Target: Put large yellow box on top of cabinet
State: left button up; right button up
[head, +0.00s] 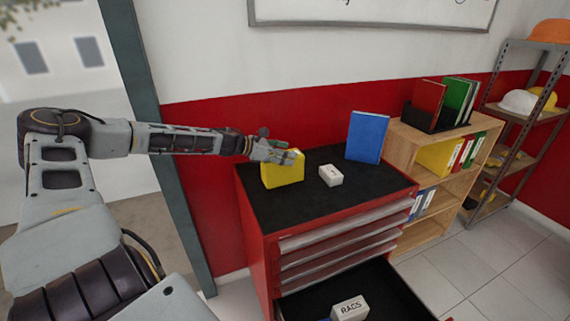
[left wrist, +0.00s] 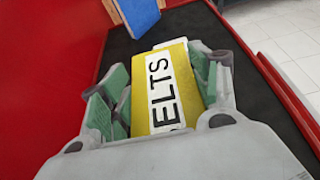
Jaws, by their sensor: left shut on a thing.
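The large yellow box (head: 283,170) is at the left back part of the black top of the red cabinet (head: 301,206). I cannot tell whether it rests on the top or hangs just above it. My left gripper (head: 277,153) is shut on the upper part of the yellow box. In the left wrist view the yellow box (left wrist: 189,75), with a white label reading "ELTS", sits between the green finger pads of my left gripper (left wrist: 165,88). My right gripper is not in view.
A small white box (head: 331,175) and an upright blue binder (head: 367,137) stand on the cabinet top. The lower drawer (head: 385,292) is open with a white box labelled "RAGS" (head: 350,308) inside. A wooden shelf (head: 423,133) and a metal rack (head: 516,119) stand at the right.

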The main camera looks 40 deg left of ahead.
pick_arm(q)
jog(key=shift+f, duration=0.1)
jog(key=shift+f, duration=0.9)
jog(key=shift+f+b, duration=0.35)
jog(key=shift+f, duration=0.7)
jog(key=shift+f, duration=0.1)
jog(key=o, duration=1.3)
jog(key=shift+c, duration=0.2)
jog(key=o, duration=0.3)
jog(key=shift+o, duration=0.2)
